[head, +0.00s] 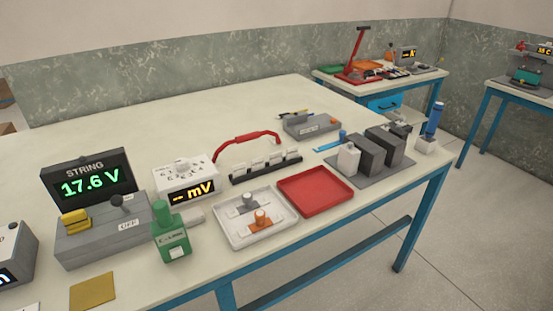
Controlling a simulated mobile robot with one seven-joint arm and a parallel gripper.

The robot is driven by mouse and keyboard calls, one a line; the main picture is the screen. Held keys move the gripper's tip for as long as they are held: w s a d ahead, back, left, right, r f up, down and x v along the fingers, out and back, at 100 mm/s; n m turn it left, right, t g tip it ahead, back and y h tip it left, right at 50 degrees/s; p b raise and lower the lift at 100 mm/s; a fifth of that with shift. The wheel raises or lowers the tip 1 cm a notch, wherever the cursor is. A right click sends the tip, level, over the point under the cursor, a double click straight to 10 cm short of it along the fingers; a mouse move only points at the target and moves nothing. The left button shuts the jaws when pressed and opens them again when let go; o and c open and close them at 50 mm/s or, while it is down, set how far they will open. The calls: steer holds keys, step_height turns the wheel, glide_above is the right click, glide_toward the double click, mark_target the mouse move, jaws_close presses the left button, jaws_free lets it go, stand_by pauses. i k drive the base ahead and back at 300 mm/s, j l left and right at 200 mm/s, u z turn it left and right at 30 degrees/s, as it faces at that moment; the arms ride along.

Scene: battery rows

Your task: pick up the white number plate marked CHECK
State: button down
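Several small white plates (275,161) stand in a row along a dark rack (266,174) in the middle of the table. Their markings are too small to read, so I cannot tell whether one is marked CHECK. A white piece (193,215) lies behind the green bottle, partly hidden, and no marking on it can be read. My gripper is not in view.
Near the rack are a white tray (226,236) with two small parts, an empty red tray (348,197), a green bottle (171,240), a mV meter (186,176), a red curved handle (243,138) and dark blocks (384,147). The table's back left (130,125) is clear.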

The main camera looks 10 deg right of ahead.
mark_target(275, 158)
steer(key=i+l, duration=0.15)
steer(key=l, duration=0.25)
steer(key=i+l, duration=0.1)
steer(key=l, duration=0.35)
steer(key=i+l, duration=0.15)
steer(key=l, duration=0.25)
steer(key=i+l, duration=0.1)
steer(key=l, duration=0.3)
steer(key=i+l, duration=0.15)
steer(key=l, duration=0.3)
steer(key=i, duration=0.4)
